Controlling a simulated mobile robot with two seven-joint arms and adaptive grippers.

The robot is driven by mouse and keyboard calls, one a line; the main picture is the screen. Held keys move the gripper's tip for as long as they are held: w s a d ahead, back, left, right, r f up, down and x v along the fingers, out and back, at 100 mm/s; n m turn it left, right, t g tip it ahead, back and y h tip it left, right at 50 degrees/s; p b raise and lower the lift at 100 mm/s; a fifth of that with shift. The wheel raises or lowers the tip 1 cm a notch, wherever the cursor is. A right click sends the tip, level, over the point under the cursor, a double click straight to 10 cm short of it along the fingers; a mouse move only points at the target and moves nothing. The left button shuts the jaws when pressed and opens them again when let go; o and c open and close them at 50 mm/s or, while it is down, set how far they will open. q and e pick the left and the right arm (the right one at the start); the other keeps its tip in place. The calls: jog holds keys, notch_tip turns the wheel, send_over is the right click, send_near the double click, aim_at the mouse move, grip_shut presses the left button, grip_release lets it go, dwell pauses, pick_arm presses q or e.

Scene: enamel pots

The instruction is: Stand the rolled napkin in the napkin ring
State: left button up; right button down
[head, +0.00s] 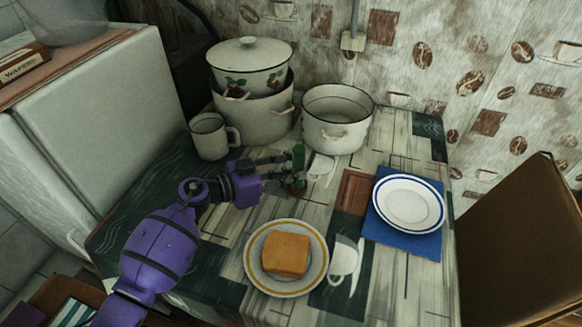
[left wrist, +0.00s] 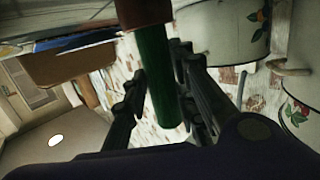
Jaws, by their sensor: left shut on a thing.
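The rolled napkin (head: 298,154) is a slim green roll. It stands roughly upright in the head view, on the table's middle, and shows as a green cylinder (left wrist: 158,80) in the left wrist view. My left gripper (head: 290,168) is shut on it, with a dark finger on either side (left wrist: 165,95). A dark red-brown piece, seemingly the napkin ring (left wrist: 143,12), covers one end of the roll in the wrist view. In the head view it is mostly hidden by the fingers, below the green. I cannot tell whether the roll sits inside it or behind it. My right gripper is out of view.
A white mug (head: 208,137), stacked enamel pots (head: 250,112) and an open pot (head: 337,118) stand behind the gripper. A plate with bread (head: 258,285) is in front. A white plate (head: 409,203) on a blue napkin (head: 390,240) is at right.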

pick_arm(q)
jog(key=o, duration=1.1)
jog(key=shift+v, duration=6)
